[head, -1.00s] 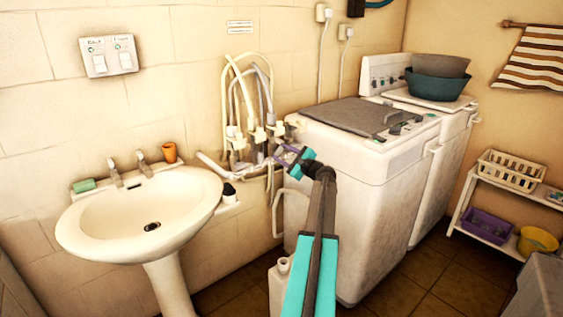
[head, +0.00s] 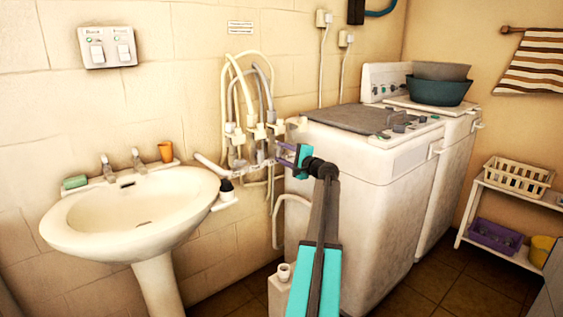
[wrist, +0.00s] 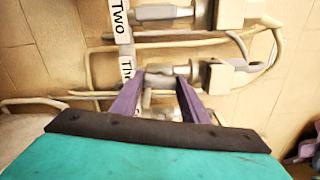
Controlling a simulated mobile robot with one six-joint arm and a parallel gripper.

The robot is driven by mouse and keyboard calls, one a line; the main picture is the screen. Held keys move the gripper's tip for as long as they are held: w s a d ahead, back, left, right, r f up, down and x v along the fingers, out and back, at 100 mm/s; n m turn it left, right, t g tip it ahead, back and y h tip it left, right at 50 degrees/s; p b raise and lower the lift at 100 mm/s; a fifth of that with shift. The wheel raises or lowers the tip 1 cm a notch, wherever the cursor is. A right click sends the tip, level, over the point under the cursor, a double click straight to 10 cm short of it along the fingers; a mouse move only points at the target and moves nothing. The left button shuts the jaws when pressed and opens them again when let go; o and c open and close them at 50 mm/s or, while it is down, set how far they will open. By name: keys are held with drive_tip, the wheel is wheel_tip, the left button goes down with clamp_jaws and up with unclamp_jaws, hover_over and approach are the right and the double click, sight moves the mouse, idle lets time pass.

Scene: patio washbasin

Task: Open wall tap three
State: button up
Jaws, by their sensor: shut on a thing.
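Wall tap three (wrist: 188,74) is a grey metal body on a pale block in the wrist view. A partly hidden label starting "Th" (wrist: 126,70) is to its left. My gripper (wrist: 160,84) has its two purple fingers on either side of the tap's grey handle (wrist: 147,98) and is shut on it. The fingers and teal palm hide part of the handle, so its angle is hard to tell. In the head view my gripper (head: 284,155) is at the row of wall taps, between the basin and the washing machine.
Tap two (wrist: 170,13), labelled "Two", is just above in the wrist view. Pale hoses (head: 240,85) loop over the taps. The washing machine (head: 350,190) stands close on the right, the white basin (head: 75,225) on the left. A pale jug (head: 281,290) stands below my arm.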

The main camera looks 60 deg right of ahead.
drive_tip(key=shift+w+n+b, duration=0.15)
drive_tip(key=shift+n+b, duration=0.95)
drive_tip(key=shift+b, duration=0.15)
drive_tip(key=shift+r, duration=0.15)
drive_tip(key=o, duration=1.1)
drive_tip(key=shift+c, duration=0.2)
drive_tip(key=shift+s, duration=0.25)
drive_tip(key=v, duration=1.3)
drive_tip(key=shift+s+a+p, duration=0.15)
drive_tip(key=shift+a+p, duration=0.1)
drive_tip(key=shift+p, duration=0.15)
